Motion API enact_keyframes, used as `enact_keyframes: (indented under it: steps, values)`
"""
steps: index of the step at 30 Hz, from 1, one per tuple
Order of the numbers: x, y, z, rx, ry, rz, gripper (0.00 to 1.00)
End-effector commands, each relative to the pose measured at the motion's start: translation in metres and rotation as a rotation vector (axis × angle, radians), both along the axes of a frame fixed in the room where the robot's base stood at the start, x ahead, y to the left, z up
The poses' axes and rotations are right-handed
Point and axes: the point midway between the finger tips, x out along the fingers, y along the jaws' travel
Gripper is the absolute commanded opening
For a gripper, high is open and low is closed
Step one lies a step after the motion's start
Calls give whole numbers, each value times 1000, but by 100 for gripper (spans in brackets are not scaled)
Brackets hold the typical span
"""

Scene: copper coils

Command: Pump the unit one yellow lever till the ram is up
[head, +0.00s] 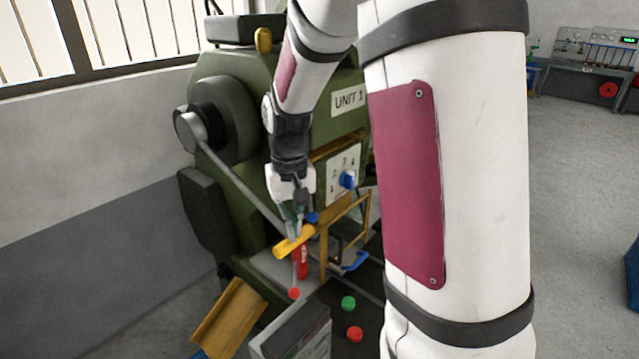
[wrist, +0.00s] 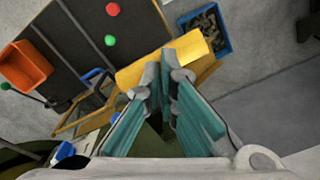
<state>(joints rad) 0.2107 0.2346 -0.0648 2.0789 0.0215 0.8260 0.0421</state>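The unit one machine (head: 230,110) is a green press with a "UNIT 1" label. Its yellow lever handle (head: 294,242) sits at the lower end of a long grey rod (head: 240,185) that slopes down from a round hub at the left. My gripper (head: 298,222) is just above the handle, pointing down. In the wrist view the fingertips (wrist: 165,72) are close together and overlap the middle of the yellow handle (wrist: 190,50). The fingers look shut over it, not around it; contact is unclear. I cannot make out the ram.
A yellow guard frame (head: 345,225) with a blue handle stands right of the lever. A red cylinder (head: 303,262) is just below it. Red and green knobs (head: 348,302) are in front. The wrist view shows an orange bin (wrist: 25,68) and a blue bin (wrist: 207,30).

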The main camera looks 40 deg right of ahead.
Motion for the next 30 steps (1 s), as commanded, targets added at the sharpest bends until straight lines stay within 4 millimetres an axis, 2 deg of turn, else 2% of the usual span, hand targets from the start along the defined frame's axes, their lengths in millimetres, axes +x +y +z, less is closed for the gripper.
enact_keyframes:
  steps: [15, 22, 30]
  values:
    - [0, 0, -1, 0, 2, 0, 0]
    - [0, -1, -14, 1, 6, -1, 0]
    - [-1, -1, -15, 1, 6, 0, 0]
